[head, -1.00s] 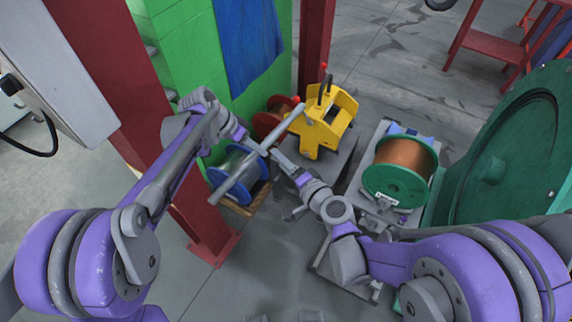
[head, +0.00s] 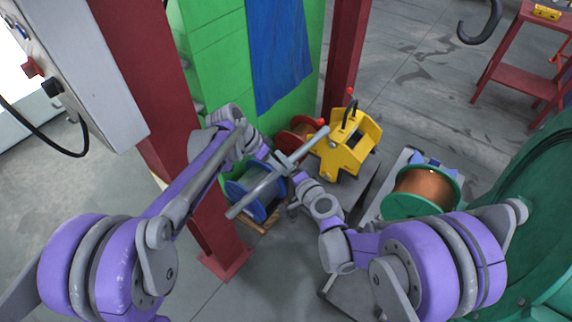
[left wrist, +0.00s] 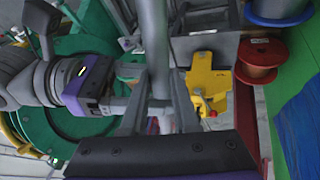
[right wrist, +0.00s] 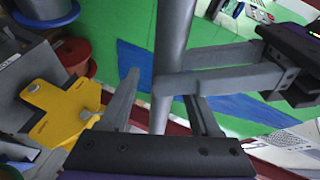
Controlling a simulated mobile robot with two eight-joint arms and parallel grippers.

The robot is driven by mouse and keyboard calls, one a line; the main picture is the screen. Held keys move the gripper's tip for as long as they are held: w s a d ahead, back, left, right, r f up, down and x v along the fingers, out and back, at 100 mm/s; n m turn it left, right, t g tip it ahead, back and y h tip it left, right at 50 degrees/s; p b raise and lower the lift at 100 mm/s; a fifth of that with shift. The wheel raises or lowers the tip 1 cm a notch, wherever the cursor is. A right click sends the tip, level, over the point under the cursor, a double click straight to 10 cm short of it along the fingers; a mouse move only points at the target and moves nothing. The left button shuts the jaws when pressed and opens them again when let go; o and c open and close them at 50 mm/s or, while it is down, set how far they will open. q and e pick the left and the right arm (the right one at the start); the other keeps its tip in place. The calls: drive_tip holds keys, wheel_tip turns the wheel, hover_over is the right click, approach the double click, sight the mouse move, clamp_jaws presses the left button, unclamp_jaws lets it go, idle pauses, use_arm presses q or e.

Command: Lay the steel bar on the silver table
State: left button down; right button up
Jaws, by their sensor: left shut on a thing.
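The steel bar (head: 250,194) is a grey rod held tilted in the air in the head view, its upper end toward the yellow stand. My left gripper (head: 270,160) is shut on it near its middle. The bar (left wrist: 153,40) runs upright between the left fingers (left wrist: 158,105) in the left wrist view. My right gripper (head: 287,172) is close by the bar. In the right wrist view its fingers (right wrist: 163,110) stand apart with the bar (right wrist: 173,40) in the gap, space showing beside it. I cannot pick out the silver table with certainty.
A yellow stand (head: 345,150) and a copper-wire spool (head: 425,187) are right of the bar. A blue-rimmed spool (head: 250,205) lies beneath it. A red post (head: 150,90), green cabinet (head: 215,60) and large green wheel (head: 530,200) flank the space.

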use_arm(q)
drive_tip(key=shift+r, duration=0.1)
use_arm(e)
clamp_jaws()
drive_tip(key=shift+d, duration=0.1)
idle(1.0)
use_arm(q)
drive_tip(key=c, duration=0.6)
unclamp_jaws()
